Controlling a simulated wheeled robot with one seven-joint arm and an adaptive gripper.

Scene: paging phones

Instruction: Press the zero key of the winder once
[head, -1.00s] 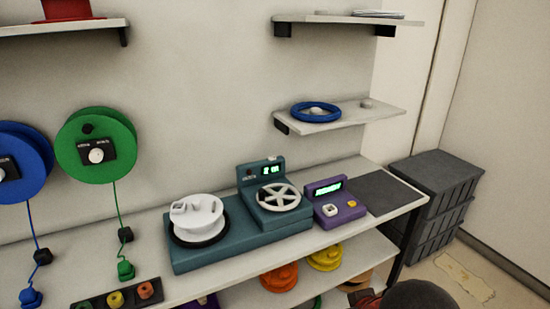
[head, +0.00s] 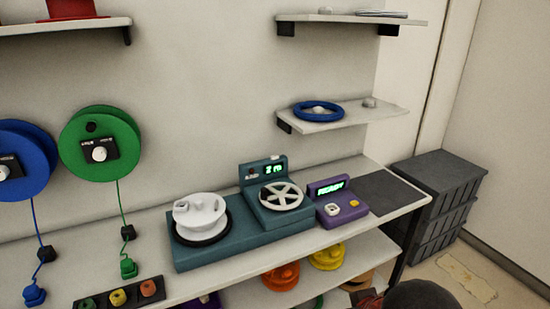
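The winder (head: 215,252) is a teal machine on the bench, with a white reel (head: 200,215) on a black disc at its left. Its raised right part carries a grey spoked handwheel (head: 281,195). Behind the wheel is a panel with a green-lit display (head: 273,170), too small to read surely. A small dark round part (head: 251,173) sits left of the display, and a small pale part (head: 281,157) is on the panel's top edge. I cannot tell which is the zero key. My gripper's fingers are not in view; a dark rounded part of my arm shows at the bottom right.
A purple box (head: 345,209) with a lit READY display stands right of the winder, beside a dark mat (head: 385,191). A shelf (head: 345,115) with a blue ring is above. Green (head: 100,147) and blue reels hang at left. Dark crates (head: 437,200) stand at right.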

